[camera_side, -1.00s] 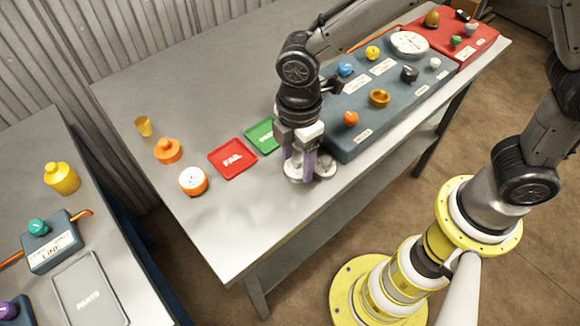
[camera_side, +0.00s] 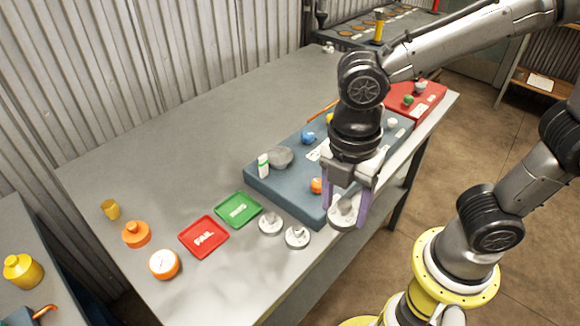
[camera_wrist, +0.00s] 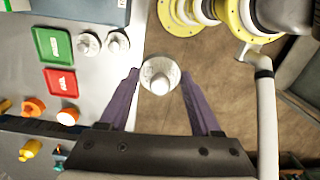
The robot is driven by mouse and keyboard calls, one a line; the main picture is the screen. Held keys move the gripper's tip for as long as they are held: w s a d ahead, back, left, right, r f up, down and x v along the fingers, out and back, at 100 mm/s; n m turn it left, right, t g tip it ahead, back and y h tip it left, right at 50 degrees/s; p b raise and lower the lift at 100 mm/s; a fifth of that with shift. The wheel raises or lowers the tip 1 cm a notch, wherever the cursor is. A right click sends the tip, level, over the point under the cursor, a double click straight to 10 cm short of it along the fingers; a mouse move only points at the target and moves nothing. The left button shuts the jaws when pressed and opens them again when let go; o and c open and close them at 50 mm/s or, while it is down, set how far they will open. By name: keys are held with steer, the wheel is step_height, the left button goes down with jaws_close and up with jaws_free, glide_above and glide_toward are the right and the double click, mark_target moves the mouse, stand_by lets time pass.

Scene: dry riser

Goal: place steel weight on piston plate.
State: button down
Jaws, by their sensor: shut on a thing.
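My gripper (camera_side: 345,218) is shut on a steel weight (camera_side: 343,207), a pale round disc with a knob on top. In the wrist view the same weight (camera_wrist: 160,76) shows between the purple fingers, held upright in the air. Behind it there are the table's front edge and the floor. Two similar steel weights, one (camera_side: 271,222) and another (camera_side: 297,237), stand on the table left of my gripper. A grey round plate (camera_side: 279,157), which looks like the piston plate, sits bare on the left end of the blue panel (camera_side: 262,182), behind and left of my gripper.
A small white upright piece (camera_side: 263,166) stands close beside the plate. An orange knob (camera_side: 316,185) and a blue knob (camera_side: 308,138) rise from the panel. Green (camera_side: 238,209) and red (camera_side: 204,237) trays lie on the table. The table behind them is clear.

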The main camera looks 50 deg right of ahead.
steer(key=w+d+r+n, duration=0.1)
steer(key=w+d+r, duration=0.4)
steer(key=w+r, duration=0.15)
steer(key=m, duration=0.2)
glide_above(279, 154)
steer(key=s, duration=0.1)
steer(key=f, duration=0.7)
steer(key=shift+s+f, duration=0.15)
steer(key=shift+s, duration=0.05)
steer(key=shift+w+f, duration=0.4)
steer(key=shift+f, duration=0.05)
steer(key=shift+w+f, duration=0.2)
steer(key=shift+f, duration=0.75)
steer(key=shift+w+f, duration=0.15)
steer(key=shift+f, duration=0.8)
steer(key=shift+f, duration=0.2)
steer(key=shift+c, duration=0.5)
jaws_free()
